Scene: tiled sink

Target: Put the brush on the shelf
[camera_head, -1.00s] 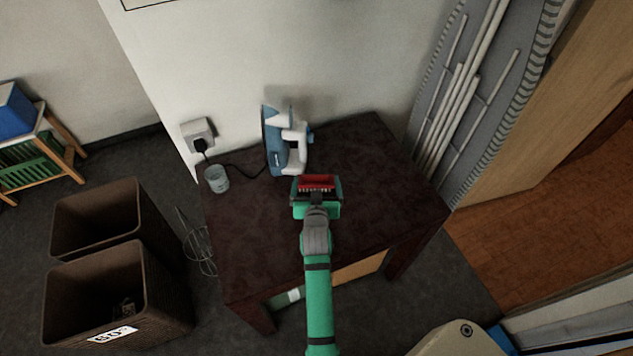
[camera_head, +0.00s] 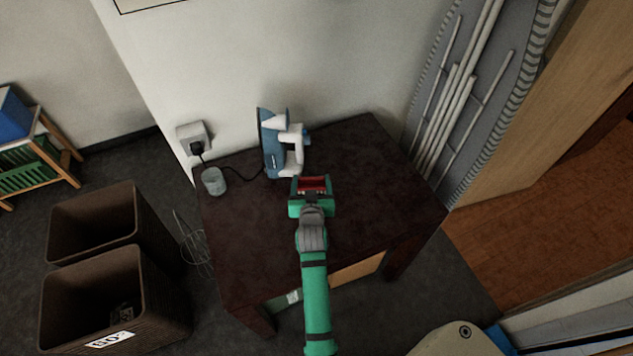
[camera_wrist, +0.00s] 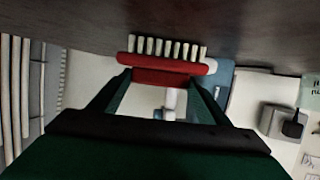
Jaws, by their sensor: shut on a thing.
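The red brush (camera_head: 313,184) with pale bristles is held at the tip of my gripper (camera_head: 311,192). The brush also shows in the wrist view (camera_wrist: 165,64), lying crosswise between the two fingers of my gripper (camera_wrist: 160,82), with its bristles toward the dark surface at the top of that picture. My gripper is shut on the brush. In the head view the gripper and brush appear over the dark wooden table (camera_head: 376,164), in front of the iron. I cannot tell their height above it. The only shelf-like piece is the small wooden rack (camera_head: 45,150) at the left edge.
A blue and white iron (camera_head: 277,143) stands upright on the table, with a grey cup (camera_head: 213,181) to its left. A cord runs to a wall socket (camera_head: 193,137). Two brown baskets (camera_head: 110,285) stand at left. A folded ironing board (camera_head: 480,110) leans at right. The table's right part is clear.

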